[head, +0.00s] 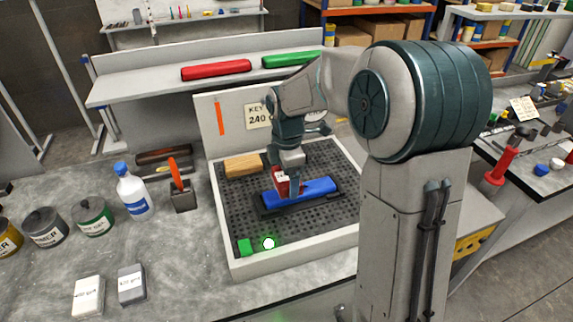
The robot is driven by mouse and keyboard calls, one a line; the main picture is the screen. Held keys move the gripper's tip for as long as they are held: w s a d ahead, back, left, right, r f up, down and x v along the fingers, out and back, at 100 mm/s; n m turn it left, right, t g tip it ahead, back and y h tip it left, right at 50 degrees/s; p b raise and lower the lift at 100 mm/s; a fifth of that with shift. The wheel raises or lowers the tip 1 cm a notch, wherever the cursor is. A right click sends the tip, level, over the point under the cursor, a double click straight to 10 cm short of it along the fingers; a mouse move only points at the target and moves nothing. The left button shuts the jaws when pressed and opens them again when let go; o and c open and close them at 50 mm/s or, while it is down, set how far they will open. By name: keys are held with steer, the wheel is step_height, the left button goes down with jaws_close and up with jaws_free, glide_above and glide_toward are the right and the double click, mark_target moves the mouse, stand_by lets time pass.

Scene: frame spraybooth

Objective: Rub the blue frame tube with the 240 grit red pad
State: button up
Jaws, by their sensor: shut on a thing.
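The blue frame tube (315,190) lies in a dark cradle on the perforated black bed of the spray booth tray (232,217). My gripper (289,174) points down over the tube's left part. It is shut on a red pad (280,187) with a white label. The pad is at the tube's left part and appears to touch it, though the exact contact is partly hidden. The label is too small to read. A sign (258,116) on the booth's back panel reads "KEY" and "240", partly hidden by my arm.
Red (216,70) and green (291,59) tubes lie on the shelf behind.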

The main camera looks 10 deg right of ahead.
mark_target(310, 186)
step_height(310, 186, down, 2)
steer(key=shift+b, duration=0.6)
steer(key=shift+d+f, duration=0.15)
steer(key=shift+f, duration=0.35)
steer(key=shift+c, duration=0.4)
steer(key=shift+d+r, duration=0.2)
steer(key=shift+d, duration=0.1)
steer(key=shift+w+d+f, duration=0.1)
steer(key=shift+w+d, duration=0.1)
steer(key=shift+d, duration=0.8)
steer(key=shift+w+d+r, duration=0.1)
steer(key=shift+w+d, duration=0.15)
steer(key=shift+d, duration=0.8)
steer(key=shift+w+d+f, duration=0.1)
steer(key=shift+w+d, duration=0.1)
steer(key=shift+d, duration=0.8)
steer(key=shift+a, duration=0.3)
steer(key=shift+s+a, duration=0.2)
steer(key=shift+a, duration=0.8)
steer(key=shift+s+a, duration=0.2)
steer(key=shift+a, duration=0.85)
steer(key=shift+s+a, duration=0.2)
steer(key=shift+a, duration=0.8)
steer(key=shift+a+r+p, duration=0.25)
steer(key=shift+r+p, duration=0.05)
step_height(310, 186, up, 8)
steer(key=p, duration=0.5)
steer(key=shift+f, duration=0.15)
steer(key=shift+d, duration=0.1)
